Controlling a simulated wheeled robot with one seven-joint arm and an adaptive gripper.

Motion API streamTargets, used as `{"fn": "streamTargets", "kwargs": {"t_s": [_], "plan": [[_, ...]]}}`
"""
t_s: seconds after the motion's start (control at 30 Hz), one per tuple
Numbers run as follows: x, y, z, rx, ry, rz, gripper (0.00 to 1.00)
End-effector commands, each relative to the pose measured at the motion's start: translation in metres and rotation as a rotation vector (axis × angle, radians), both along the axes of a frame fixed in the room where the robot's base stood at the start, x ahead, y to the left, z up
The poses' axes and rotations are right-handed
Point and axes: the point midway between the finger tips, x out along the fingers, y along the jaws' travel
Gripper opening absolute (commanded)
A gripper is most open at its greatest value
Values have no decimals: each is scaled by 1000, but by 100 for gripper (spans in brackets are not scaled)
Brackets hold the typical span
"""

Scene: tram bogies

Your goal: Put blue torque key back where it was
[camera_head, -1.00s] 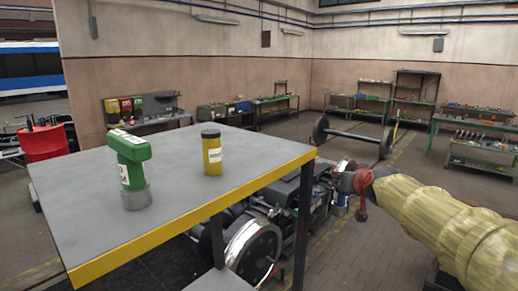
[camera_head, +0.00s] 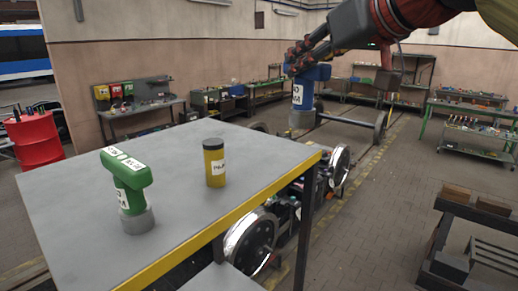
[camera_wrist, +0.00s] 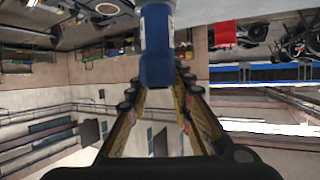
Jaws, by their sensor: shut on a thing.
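The blue torque key (camera_head: 303,97) has a blue body with a white label and a grey lower end. It hangs upright in my gripper (camera_head: 305,58), beyond the far right part of the table and above its top level. In the wrist view the blue key (camera_wrist: 156,66) sits between the fingers of my gripper (camera_wrist: 158,85), which are shut on its top. The grey table (camera_head: 90,180) with a yellow edge carries a green torque key (camera_head: 127,190) standing upright at the left and a yellow can-like item with a black top (camera_head: 214,163).
Wheelsets and a bogie (camera_head: 250,240) stand below and behind the table. A red drum (camera_head: 38,142) is at the far left. Wooden blocks on a dark rack (camera_head: 470,200) stand at the right. The table top is clear right of the yellow item.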

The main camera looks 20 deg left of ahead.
Motion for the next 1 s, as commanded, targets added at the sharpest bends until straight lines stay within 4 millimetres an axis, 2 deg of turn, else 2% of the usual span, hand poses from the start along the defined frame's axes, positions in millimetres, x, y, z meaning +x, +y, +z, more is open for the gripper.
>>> {"fn": "streamTargets", "kwargs": {"t_s": [0.03, 0.17, 0.27, 0.6, 0.8, 1.0], "plan": [[-8, 0, 9, 0, -3, 12, 0], [-14, 5, 12, 0, 0, 28, 0], [-5, 17, 5, -1, 4, 32, 0], [48, 69, -26, 0, 2, 31, 0], [64, 83, -56, 0, 1, 28, 0], [70, 90, -67, 1, -1, 28, 0]]}}
